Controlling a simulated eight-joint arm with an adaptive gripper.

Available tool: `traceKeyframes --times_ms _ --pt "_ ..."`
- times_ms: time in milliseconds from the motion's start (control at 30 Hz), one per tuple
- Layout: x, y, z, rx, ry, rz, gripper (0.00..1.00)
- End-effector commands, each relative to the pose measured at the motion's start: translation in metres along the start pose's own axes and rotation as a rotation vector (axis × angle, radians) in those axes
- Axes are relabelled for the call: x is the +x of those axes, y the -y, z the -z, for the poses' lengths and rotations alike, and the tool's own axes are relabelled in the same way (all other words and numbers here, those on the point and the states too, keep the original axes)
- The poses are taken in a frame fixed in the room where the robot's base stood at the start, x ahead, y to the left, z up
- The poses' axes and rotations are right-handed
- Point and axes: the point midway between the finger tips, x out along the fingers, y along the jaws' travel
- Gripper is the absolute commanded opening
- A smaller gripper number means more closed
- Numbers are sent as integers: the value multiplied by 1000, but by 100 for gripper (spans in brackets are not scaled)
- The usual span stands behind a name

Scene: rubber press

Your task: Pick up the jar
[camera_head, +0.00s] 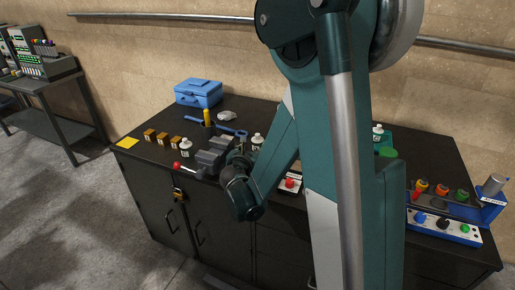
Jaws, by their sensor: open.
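Small white jars with dark labels stand upright on the black bench. One jar (186,148) is left of the grey vise, one jar (257,142) is just behind and right of my gripper, and one jar (377,133) is at the back right, beyond my arm. I cannot tell which is the task's jar. My gripper (241,160) is over the bench's front part, beside the vise, with its fingers small and dark against it. It is open, and I see no jar between its fingers. My arm hides the middle of the bench.
The grey vise (212,155) stands close left of my gripper. A blue toolbox (198,93) is at the back left, with blue tools (230,131) in front. Small brown blocks (162,139) line the left. A red button box (290,183) and a control panel (444,226) are to the right.

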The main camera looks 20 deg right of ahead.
Motion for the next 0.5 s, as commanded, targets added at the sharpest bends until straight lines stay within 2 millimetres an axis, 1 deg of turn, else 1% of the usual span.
traceKeyframes --times_ms 300,500 --pt "22 0 0 1 0 1 49" --pt "25 0 0 1 0 0 49"
